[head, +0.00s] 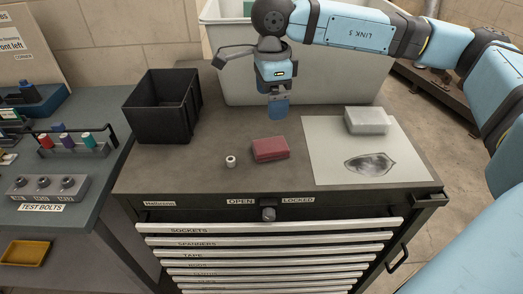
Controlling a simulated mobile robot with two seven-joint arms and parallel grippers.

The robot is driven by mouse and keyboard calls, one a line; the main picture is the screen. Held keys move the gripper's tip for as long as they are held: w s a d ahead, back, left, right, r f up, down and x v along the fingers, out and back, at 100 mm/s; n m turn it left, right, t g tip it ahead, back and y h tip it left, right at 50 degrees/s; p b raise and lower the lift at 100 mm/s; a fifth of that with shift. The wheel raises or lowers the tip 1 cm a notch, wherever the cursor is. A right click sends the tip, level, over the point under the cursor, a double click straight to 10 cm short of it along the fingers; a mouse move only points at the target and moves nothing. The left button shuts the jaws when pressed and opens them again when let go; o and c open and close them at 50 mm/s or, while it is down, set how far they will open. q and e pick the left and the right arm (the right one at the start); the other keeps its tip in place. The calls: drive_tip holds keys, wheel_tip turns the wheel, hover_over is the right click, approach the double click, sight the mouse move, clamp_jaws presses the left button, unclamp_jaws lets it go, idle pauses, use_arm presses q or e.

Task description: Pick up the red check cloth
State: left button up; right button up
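The red check cloth (270,149) looks like a small folded dark-red block, lying flat on the top of the tool cabinet (200,180) near its middle. Its check pattern is too small to make out. My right gripper (278,108) comes in from the upper right and points down, just above and behind the cloth in the picture. It looks apart from the cloth. Its fingers overlap in this view, so their opening is hidden. My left gripper is not in view.
A small white ring-like piece (231,161) sits left of the cloth. A black open bin (163,120) stands at the back left. A pale mat (325,155) at the right bears a grey-white block (367,120) and a dark patch (370,164). A large white tub (330,75) stands behind.

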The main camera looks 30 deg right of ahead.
sight(271, 145)
drive_tip(key=f, duration=1.3)
drive_tip(key=shift+s+f, duration=0.2)
drive_tip(key=shift+s, duration=0.05)
drive_tip(key=c, duration=1)
drive_tip(key=shift+r, duration=0.1)
wheel_tip(271, 145, up, 20)
drive_tip(key=shift+o, duration=0.3)
